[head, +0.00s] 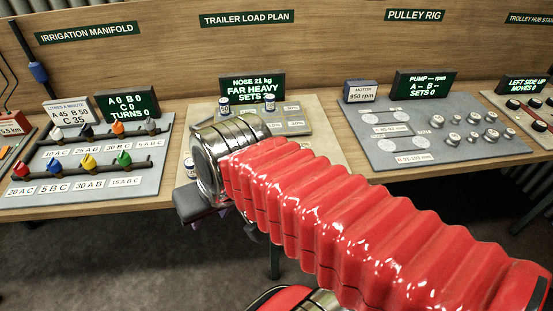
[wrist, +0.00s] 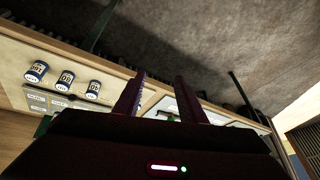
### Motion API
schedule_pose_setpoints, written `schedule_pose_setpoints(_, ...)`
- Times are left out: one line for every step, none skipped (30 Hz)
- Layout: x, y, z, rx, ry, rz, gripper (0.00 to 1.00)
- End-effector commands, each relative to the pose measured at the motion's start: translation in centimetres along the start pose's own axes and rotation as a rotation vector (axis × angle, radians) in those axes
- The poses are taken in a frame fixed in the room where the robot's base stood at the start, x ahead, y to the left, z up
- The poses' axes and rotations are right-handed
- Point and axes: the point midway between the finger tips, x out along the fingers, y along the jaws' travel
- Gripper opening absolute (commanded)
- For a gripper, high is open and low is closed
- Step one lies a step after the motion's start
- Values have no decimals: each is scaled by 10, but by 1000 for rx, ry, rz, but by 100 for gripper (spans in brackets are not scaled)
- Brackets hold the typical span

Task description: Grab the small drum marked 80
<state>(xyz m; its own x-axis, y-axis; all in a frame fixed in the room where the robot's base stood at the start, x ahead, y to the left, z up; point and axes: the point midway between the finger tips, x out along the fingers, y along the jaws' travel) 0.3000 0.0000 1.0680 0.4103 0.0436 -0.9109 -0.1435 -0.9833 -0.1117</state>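Three small white drums with dark blue bands and printed numbers stand on the trailer load plan board in the wrist view, left of my fingers. The view is turned, so the numbers look upside down. The middle drum (wrist: 66,78) seems to read 80. The left drum (wrist: 36,70) seems to bear a longer number, and the right drum (wrist: 93,88) is too small to read surely.
The trailer load plan board (head: 302,124) is partly hidden behind my red arm. Its display (head: 252,88) stands at the back. The irrigation manifold board (head: 90,160) is at left, the pulley rig board (head: 440,135) at right. Open floor (head: 90,260) lies in front of the bench.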

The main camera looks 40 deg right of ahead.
Motion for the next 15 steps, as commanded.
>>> schedule_pose_setpoints(6, 4, 1, 71, -29, -10, 37)
schedule_pose_setpoints(10, 6, 2, 116, -45, -19, 37)
schedule_pose_setpoints(15, 8, 2, 182, -65, -33, 37)
schedule_pose_setpoints(18, 10, 3, 232, -81, -43, 37)
schedule_pose_setpoints(22, 12, 3, 282, -96, -54, 37)
schedule_pose_setpoints(26, 14, 3, 352, -116, -70, 37)
schedule_pose_setpoints(30, 16, 3, 404, -131, -82, 37)
schedule_pose_setpoints(32, 18, 2, 456, -144, -94, 37)
schedule_pose_setpoints(37, 21, 2, 526, -162, -110, 37)
schedule_pose_setpoints(40, 23, 1, 579, -173, -123, 37)
schedule_pose_setpoints(42, 25, 0, 631, -185, -135, 37)
schedule_pose_setpoints(46, 28, -2, 701, -199, -153, 37)
schedule_pose_setpoints(48, 31, -3, 754, -209, -167, 37)
schedule_pose_setpoints(51, 33, -4, 808, -220, -181, 37)
schedule_pose_setpoints(54, 37, -6, 878, -232, -200, 37)
